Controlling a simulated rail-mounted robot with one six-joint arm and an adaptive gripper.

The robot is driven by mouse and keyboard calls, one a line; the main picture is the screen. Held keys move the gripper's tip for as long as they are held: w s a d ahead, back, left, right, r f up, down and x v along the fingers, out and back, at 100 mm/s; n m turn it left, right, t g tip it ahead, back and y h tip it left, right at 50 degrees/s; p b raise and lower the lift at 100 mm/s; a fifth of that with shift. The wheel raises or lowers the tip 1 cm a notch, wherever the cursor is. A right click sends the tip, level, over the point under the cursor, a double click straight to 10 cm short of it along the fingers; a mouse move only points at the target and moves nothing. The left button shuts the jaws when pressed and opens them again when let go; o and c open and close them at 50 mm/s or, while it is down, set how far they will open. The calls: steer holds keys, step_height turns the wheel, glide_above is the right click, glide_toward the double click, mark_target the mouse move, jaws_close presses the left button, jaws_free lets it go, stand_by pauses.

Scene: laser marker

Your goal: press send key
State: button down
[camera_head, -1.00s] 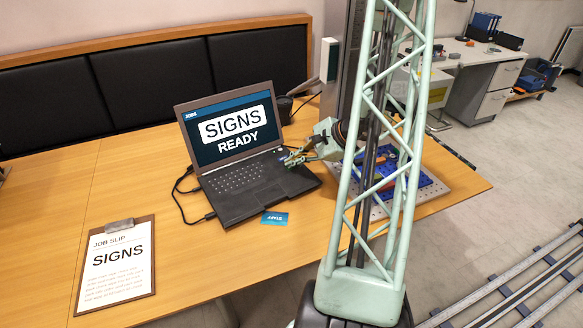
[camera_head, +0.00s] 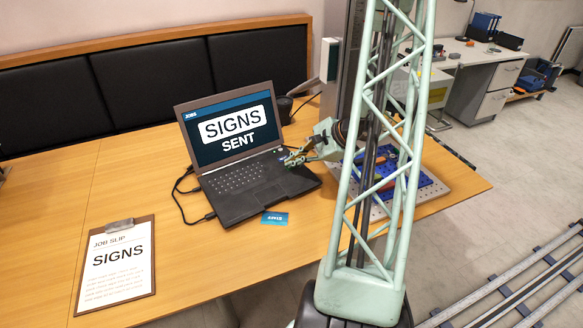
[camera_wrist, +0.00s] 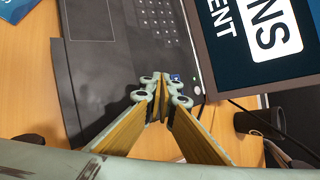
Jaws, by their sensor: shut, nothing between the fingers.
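An open black laptop (camera_head: 232,204) stands on the wooden table. Its screen (camera_head: 229,124) reads "SIGNS" in a white box with "SENT" below. My gripper (camera_head: 288,160) is shut and empty, with its fingertips at the right end of the keyboard near the screen hinge. In the wrist view my gripper (camera_wrist: 160,88) covers the spot under its tips, and a small blue patch (camera_wrist: 176,78) shows beside them on the laptop. The send key itself is mostly hidden, and I cannot tell whether the tips touch it.
A clipboard (camera_head: 118,262) with a job slip reading "SIGNS" lies at the left. A blue card (camera_head: 275,218) lies in front of the laptop. A dark cup (camera_head: 284,108) stands behind it. A pegboard plate with blue parts (camera_head: 425,187) lies at the right. The table's left middle is clear.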

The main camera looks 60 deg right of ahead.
steer(key=shift+r, duration=0.6)
steer(key=shift+r, duration=0.1)
steer(key=shift+r+p, duration=1)
steer(key=shift+r, duration=1.4)
